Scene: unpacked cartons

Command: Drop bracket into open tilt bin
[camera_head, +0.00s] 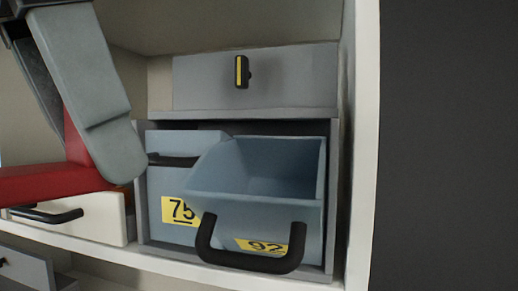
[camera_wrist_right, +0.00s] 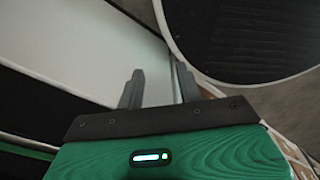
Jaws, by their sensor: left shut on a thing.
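The open tilt bin (camera_head: 265,220), blue-grey with a yellow 92 label and a black handle, is tipped forward in the head view. The visible part of its inside looks empty. My left gripper (camera_head: 88,138), with thick grey fingers, is at the upper left, shut on a red bracket (camera_head: 50,185). The bracket looks L-shaped and is partly hidden by the near finger and cut by the picture edge. It is left of the open bin in the picture, not over its mouth. My right gripper (camera_wrist_right: 158,90) shows in the right wrist view, with its fingers apart and nothing between them.
A closed bin labelled 75 (camera_head: 168,212) stands left of the open bin. A grey drawer front (camera_head: 290,80) with a black and yellow handle is above. A white drawer (camera_head: 95,218) is at lower left. The white cabinet side (camera_head: 363,150) bounds the right.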

